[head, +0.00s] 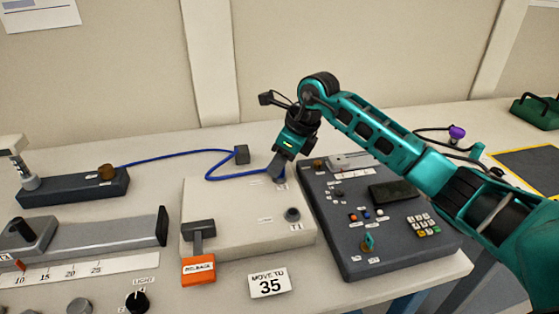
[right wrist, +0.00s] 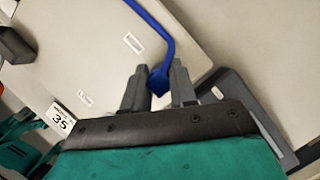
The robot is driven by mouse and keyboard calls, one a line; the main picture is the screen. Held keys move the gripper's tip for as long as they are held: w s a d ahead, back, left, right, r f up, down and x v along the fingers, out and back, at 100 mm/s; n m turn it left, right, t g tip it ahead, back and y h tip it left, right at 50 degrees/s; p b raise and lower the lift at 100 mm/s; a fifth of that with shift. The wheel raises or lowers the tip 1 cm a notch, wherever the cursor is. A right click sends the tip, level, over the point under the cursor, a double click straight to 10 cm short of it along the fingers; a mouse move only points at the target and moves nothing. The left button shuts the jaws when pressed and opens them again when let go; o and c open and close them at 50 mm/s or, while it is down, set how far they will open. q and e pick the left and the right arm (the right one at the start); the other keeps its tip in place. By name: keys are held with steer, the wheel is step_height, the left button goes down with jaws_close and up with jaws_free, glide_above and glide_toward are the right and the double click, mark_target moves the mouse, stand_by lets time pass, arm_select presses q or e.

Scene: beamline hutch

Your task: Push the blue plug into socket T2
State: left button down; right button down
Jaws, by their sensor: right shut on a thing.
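My right gripper (head: 277,174) is over the far right part of a pale box (head: 235,225), pointing down. In the right wrist view its two fingers (right wrist: 159,78) are closed around the blue plug (right wrist: 159,84), with the blue cable (right wrist: 150,22) running away from it. In the head view the fingers hide the plug, and the blue cable (head: 165,158) loops from a dark block on the left to the gripper. A round dark socket (head: 292,214) marked T1 is nearer the front of the box. I cannot make out socket T2 or whether the plug touches it. My left gripper is out of view.
A dark control panel (head: 360,240) with buttons and a key stands right of the pale box. An orange release tag (head: 198,271) and a "MOVE TO 35" card (head: 269,284) are in front. A dark block (head: 73,187) and a small dark block (head: 242,154) stand behind and left.

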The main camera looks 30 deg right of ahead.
steer(key=c, duration=0.8)
jaws_free()
steer(key=shift+r, duration=0.1)
steer(key=p+v, duration=0.1)
steer(key=v, duration=1.2)
